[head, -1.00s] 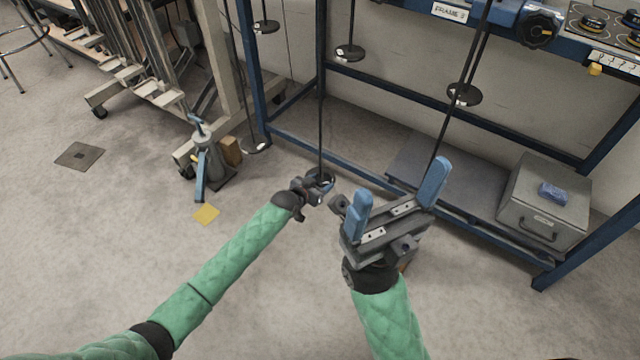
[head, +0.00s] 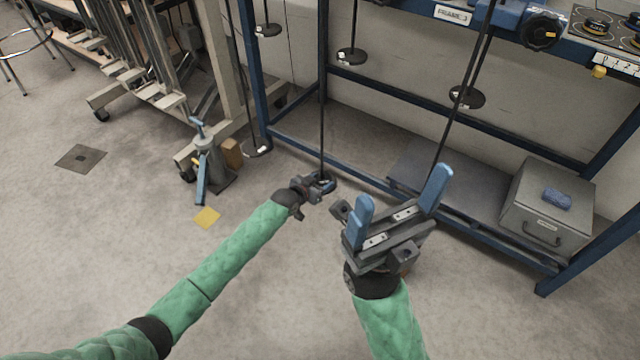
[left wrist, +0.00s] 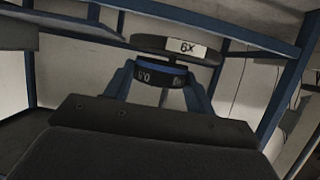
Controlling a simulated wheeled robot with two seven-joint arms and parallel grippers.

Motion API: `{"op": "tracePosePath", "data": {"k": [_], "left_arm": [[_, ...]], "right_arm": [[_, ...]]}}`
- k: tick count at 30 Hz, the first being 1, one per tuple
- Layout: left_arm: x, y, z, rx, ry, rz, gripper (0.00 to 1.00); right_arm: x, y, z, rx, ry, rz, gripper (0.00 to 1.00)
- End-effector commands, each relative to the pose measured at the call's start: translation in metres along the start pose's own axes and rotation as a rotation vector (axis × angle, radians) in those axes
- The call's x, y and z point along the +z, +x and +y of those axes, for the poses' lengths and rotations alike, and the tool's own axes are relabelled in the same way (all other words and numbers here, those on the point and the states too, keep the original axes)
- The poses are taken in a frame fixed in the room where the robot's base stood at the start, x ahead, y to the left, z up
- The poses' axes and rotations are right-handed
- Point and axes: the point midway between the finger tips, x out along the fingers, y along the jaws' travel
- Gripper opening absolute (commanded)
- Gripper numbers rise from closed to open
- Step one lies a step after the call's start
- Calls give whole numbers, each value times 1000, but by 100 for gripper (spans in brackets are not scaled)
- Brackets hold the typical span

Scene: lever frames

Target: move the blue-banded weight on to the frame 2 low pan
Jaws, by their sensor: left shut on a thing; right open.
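The blue-banded weight (left wrist: 161,74) is a small dark cylinder with a blue band and pale figures, held between the blue fingers of my left gripper (left wrist: 160,80). A dark round pan (left wrist: 150,42) with a white label reading "6X" appears just above the weight in the left wrist view; I cannot tell whether they touch. In the head view my left gripper (head: 322,184) is at the foot of a long hanging rod (head: 322,125), and largely hides the weight and the pan there. My right gripper (head: 402,192) is open and empty. No frame 2 label is readable.
Other hanging pans are at the upper middle (head: 351,56), upper left (head: 268,30), low left (head: 256,149) and right (head: 467,97). A "FRAME 3" plate (head: 453,14) is on the top beam. A grey box (head: 545,215) stands on the right.

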Motion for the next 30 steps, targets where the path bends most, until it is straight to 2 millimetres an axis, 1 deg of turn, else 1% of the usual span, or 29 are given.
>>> {"op": "tracePosePath", "data": {"k": [10, 23, 30], "left_arm": [[-2, 0, 0, 0, 0, 2, 25], [-4, 4, -6, 0, 1, 3, 25], [-4, 6, -8, 0, 1, 3, 25]], "right_arm": [[0, 0, 0, 5, -1, -2, 82], [0, 0, 0, -1, 0, 10, 82], [0, -3, 0, -4, 1, 5, 82]]}}
